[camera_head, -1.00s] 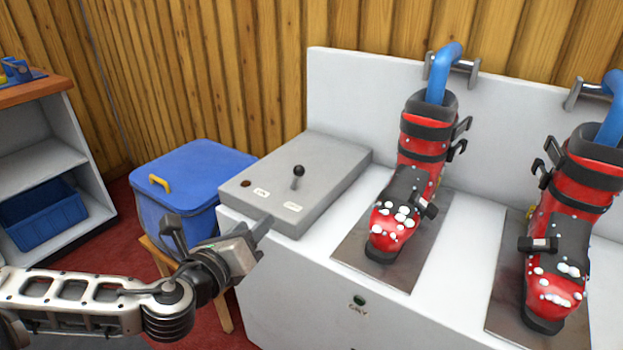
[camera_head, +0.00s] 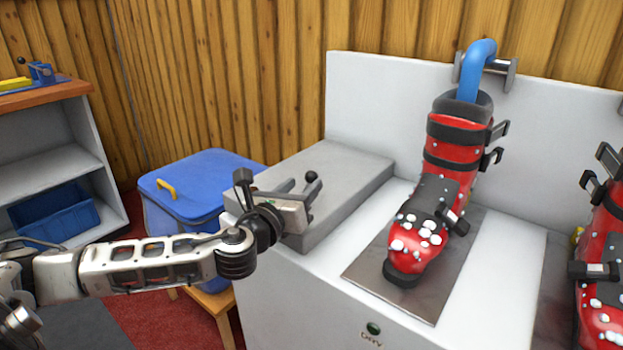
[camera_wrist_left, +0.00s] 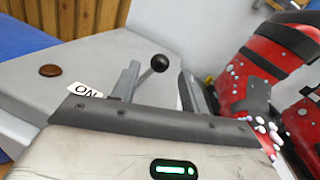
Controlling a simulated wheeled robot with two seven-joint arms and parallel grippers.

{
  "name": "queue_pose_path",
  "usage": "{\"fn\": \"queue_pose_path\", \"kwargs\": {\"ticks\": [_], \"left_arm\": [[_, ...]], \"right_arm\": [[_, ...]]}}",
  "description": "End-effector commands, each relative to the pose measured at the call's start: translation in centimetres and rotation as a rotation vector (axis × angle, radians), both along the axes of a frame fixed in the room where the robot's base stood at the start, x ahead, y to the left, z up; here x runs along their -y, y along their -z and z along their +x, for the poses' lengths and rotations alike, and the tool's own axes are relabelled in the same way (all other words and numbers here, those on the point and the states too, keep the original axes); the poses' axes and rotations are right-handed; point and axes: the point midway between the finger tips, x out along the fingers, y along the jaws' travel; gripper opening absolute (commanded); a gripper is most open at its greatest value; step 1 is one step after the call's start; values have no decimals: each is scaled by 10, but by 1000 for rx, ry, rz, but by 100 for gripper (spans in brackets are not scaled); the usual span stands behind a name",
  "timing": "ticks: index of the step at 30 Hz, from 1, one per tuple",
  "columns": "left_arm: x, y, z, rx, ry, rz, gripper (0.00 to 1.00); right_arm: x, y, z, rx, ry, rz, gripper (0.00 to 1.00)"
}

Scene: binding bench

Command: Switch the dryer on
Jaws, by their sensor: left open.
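The dryer is a white bench unit (camera_head: 285,300) with a grey control box (camera_head: 352,165) on its left end. A lever with a black ball knob (camera_head: 311,176) stands on the box; the knob also shows in the left wrist view (camera_wrist_left: 160,62). My left gripper (camera_head: 298,187) is over the box, open, with its fingers reaching to either side of the lever. No grip on the lever shows. In the wrist view, an ON label (camera_wrist_left: 84,90) and a dark brown round lamp or button (camera_wrist_left: 49,70) lie left of the lever. The other label is hidden. My right gripper is out of view.
A red ski boot (camera_head: 455,155) with white specks stands on a dark plate (camera_head: 372,283), a blue pipe (camera_head: 478,65) in its top. Another boot (camera_head: 605,265) is at right. A blue lidded bin (camera_head: 205,180) is left of the dryer.

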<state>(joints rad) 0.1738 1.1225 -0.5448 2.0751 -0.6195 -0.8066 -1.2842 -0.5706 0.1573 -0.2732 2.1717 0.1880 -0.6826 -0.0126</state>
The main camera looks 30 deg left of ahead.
Motion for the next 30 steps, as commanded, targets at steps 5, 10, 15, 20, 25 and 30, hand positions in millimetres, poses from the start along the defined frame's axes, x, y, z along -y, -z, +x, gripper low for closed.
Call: {"fn": "queue_pose_path", "kwargs": {"ticks": [5,10,15,20,25,30], "left_arm": [[-4,0,32,2,-1,-3,45],[-5,0,47,0,0,-2,45],[-6,1,51,-2,0,0,45],[-6,1,51,-2,0,0,45],[-6,1,51,-2,0,0,3],[-6,0,51,-1,1,-3,0]], "right_arm": [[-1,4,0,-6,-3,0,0],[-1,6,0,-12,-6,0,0],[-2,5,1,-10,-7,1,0],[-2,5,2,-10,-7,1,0],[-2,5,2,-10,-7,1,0],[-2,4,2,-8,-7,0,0]]}}
